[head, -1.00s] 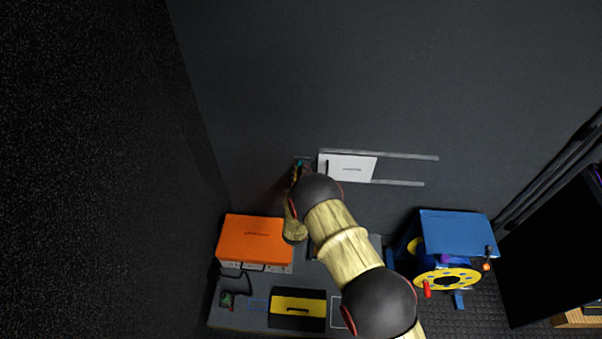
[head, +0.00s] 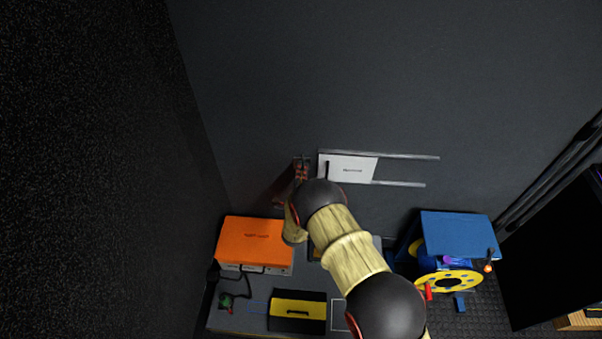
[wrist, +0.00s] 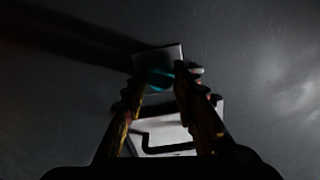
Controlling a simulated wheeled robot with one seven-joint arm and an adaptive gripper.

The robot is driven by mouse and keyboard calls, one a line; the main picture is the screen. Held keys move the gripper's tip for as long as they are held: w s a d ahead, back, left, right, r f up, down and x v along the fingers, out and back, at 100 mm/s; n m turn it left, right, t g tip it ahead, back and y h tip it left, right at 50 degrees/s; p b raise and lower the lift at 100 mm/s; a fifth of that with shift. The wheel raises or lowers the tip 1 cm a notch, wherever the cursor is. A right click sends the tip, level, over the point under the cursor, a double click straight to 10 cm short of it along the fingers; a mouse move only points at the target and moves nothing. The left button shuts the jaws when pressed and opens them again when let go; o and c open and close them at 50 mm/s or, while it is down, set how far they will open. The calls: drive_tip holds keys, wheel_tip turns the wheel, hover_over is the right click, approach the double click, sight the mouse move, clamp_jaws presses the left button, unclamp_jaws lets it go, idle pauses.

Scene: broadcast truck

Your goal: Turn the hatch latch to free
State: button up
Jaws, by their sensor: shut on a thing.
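The white hatch panel (head: 350,168) sits between two grey rails on the dark wall in the head view, with a black handle at its left end. The panel and its handle also show in the wrist view (wrist: 180,132), partly behind the fingers. My gripper (head: 302,163) is at the wall just left of the panel. In the wrist view its fingers (wrist: 163,85) are closed around a small teal part, the hatch latch (wrist: 159,76), below a grey plate. The fingers hide much of the latch, and its exact angle cannot be told.
Below stand an orange case (head: 256,240), a black and yellow toolbox (head: 297,312) and a drill-like tool (head: 226,300) on a grey bench. A blue cable reel with yellow rims (head: 448,283) stands at the right. The wall above the rails is clear.

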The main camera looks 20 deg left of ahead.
drive_tip(key=shift+a+n, duration=0.1)
drive_tip(key=shift+n, duration=0.6)
drive_tip(key=o, duration=1.1)
drive_tip(key=shift+o, duration=0.2)
drive_tip(key=v, duration=1.2)
